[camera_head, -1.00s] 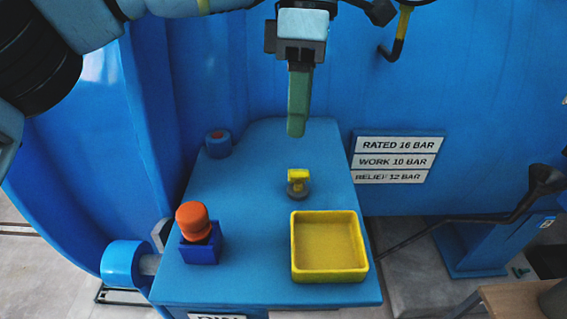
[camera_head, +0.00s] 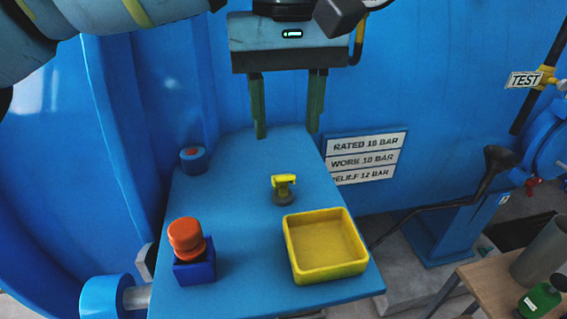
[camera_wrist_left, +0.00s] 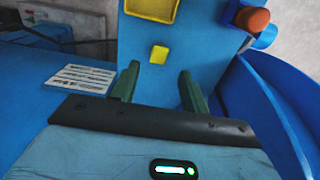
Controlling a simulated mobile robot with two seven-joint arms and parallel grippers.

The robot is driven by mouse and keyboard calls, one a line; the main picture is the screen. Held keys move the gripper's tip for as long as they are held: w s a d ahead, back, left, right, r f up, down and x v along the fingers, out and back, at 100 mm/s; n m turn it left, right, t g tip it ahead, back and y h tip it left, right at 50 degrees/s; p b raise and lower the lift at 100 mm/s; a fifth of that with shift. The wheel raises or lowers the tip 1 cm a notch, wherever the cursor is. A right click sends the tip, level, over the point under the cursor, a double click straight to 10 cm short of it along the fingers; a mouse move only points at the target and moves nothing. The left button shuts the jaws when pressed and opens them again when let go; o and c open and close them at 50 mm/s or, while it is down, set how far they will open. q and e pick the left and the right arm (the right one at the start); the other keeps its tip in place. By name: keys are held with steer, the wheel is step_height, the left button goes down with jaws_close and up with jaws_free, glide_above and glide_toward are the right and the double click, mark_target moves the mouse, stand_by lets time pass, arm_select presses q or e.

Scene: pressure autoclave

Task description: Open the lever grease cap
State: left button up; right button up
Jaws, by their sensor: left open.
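The yellow lever cap (camera_head: 284,180) sits on a small round grey fitting (camera_head: 284,198) on the blue shelf. I take it to be the lever grease cap. In the left wrist view the yellow cap (camera_wrist_left: 158,54) shows just beyond the fingertips, between them. My left gripper (camera_head: 287,134) points down, with its two green fingers apart and empty. It is above and behind the cap in the head view, not touching it. The left gripper's fingers (camera_wrist_left: 158,70) also show spread in the left wrist view. My right gripper is not in view.
A yellow tray (camera_head: 327,270) stands in front of the cap, empty. An orange-topped blue block (camera_head: 194,270) is at the front left, and a small blue cylinder (camera_head: 193,158) at the back left. The blue tank wall rises behind, with rating plates (camera_head: 365,158).

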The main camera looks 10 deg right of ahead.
mark_target(286, 175)
arm_select(q)
step_height(286, 175, down, 8)
steer(key=shift+r, duration=0.2)
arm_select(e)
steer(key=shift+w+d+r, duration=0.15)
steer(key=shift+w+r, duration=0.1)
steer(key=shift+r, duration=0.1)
arm_select(q)
steer(key=c, duration=1)
